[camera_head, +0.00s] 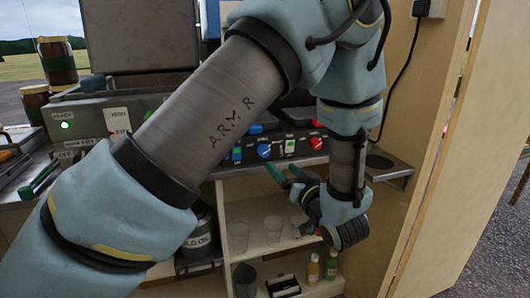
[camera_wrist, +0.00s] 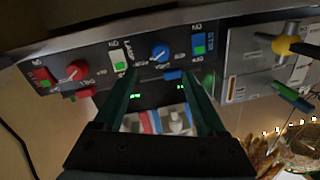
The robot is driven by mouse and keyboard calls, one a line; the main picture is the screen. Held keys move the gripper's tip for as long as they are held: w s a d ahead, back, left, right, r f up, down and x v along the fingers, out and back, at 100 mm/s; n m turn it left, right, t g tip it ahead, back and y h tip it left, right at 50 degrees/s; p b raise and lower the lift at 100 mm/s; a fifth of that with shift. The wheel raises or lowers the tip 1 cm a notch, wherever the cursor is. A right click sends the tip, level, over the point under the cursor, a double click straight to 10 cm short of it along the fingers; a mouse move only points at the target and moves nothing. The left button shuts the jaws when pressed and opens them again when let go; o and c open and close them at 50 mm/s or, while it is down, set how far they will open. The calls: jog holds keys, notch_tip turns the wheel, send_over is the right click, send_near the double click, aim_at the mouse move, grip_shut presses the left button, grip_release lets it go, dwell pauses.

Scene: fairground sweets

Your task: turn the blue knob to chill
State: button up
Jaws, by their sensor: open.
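The blue knob (camera_head: 264,150) sits on the front of a dark control panel and has a pale pointer mark. In the wrist view, turned nearly upside down, the blue knob (camera_wrist: 160,53) lies just beyond and between my fingertips. My gripper (camera_head: 285,172) is open and empty, its dark green fingers just below and right of the knob in the head view. In the wrist view, my gripper (camera_wrist: 160,74) straddles the knob's direction without visibly touching it. The lettering around the knob is too small to read, so its setting cannot be told.
A red knob (camera_head: 315,143), a white switch with green light (camera_wrist: 118,60) and a blue switch (camera_wrist: 198,44) flank the knob. A blue tab (camera_wrist: 173,75) and a red tab (camera_wrist: 84,93) project nearby. Shelves with cups (camera_head: 238,236) stand below; a wooden panel (camera_head: 445,150) borders the right.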

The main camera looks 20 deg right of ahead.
aim_at(266, 153)
jog(key=w+p, duration=0.1)
jog(key=w, duration=0.8)
jog(key=shift+w+p, duration=0.3)
jog(key=shift+w, duration=0.05)
grip_shut()
